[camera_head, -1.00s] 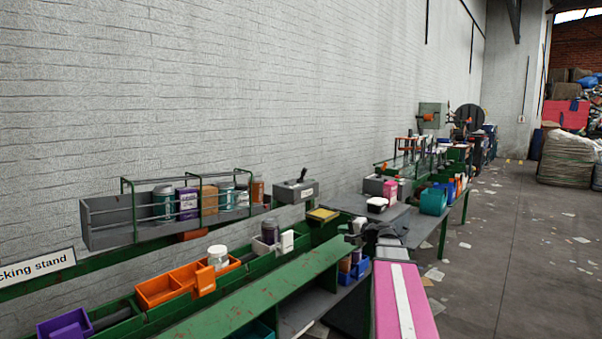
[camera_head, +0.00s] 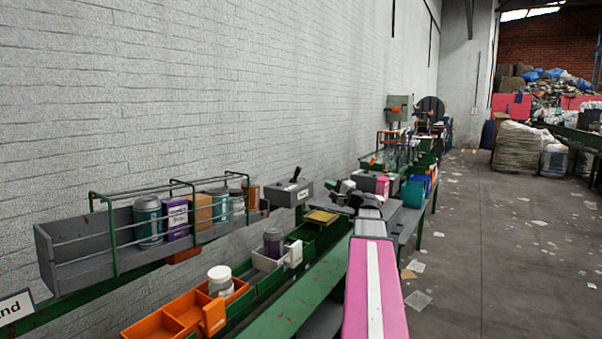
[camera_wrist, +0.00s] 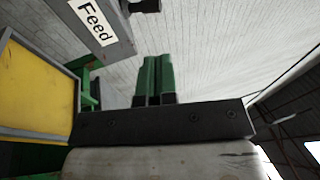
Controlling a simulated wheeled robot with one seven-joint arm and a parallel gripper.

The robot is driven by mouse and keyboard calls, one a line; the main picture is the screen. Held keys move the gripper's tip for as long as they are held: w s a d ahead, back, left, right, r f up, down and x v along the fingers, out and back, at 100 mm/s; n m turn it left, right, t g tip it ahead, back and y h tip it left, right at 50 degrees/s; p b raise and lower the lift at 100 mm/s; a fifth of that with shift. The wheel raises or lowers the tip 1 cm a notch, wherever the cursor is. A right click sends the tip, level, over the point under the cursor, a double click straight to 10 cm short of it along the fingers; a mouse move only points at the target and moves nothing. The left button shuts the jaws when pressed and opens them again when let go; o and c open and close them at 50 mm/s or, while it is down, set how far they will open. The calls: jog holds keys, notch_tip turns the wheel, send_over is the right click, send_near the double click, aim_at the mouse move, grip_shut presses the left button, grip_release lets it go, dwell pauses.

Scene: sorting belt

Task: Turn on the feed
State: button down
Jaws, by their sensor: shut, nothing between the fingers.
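The feed box is a grey box (camera_head: 291,192) with a black lever (camera_head: 295,174) on top, standing by the wall at the end of the wire-railed shelf. In the head view the lever tilts up and to the right. In the wrist view the box (camera_wrist: 122,38) shows at the upper left with a white "Feed" label (camera_wrist: 92,20). A dark piece at the top edge there may be the lever, but it is cut off. My gripper (camera_wrist: 157,60) has its green fingers together and empty, to the right of the box and apart from it in that picture.
The grey shelf (camera_head: 75,262) holds several jars and cartons left of the box. Orange bins (camera_head: 180,318) and a yellow-topped tray (camera_head: 321,217) lie below it. The yellow panel (camera_wrist: 35,90) fills the wrist view's left. The floor at right is open, with scattered scraps.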

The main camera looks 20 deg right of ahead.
aim_at(298, 166)
jog(key=shift+w, duration=0.1)
jog(key=x, duration=1.4)
jog(key=shift+f, duration=0.1)
jog(key=shift+w+a+r+n+g+h, duration=0.15)
jog(key=shift+w+a+r+g+h, duration=0.2)
jog(key=shift+g, duration=0.35)
jog(key=shift+w+a+r+n+g+h, duration=0.15)
jog(key=shift+w+r+g+h, duration=0.2)
jog(key=shift+r+g, duration=0.25)
jog(key=shift+w+a+r+g+h, duration=0.25)
jog(key=shift+w+g, duration=0.1)
jog(key=shift+g, duration=0.2)
jog(key=shift+w+a+r+g+h, duration=0.15)
jog(key=shift+w+a+g+h, duration=0.2)
jog(key=shift+g, duration=0.2)
jog(key=w+g+h, duration=0.1)
jog(key=w+a+n+g, duration=0.1)
jog(key=g, duration=0.1)
jog(key=shift+a+r+h, duration=0.2)
jog(key=shift+a+h, duration=0.05)
jog(key=shift+h, duration=0.15)
jog(key=shift+w+a, duration=0.35)
jog(key=shift+w, duration=0.1)
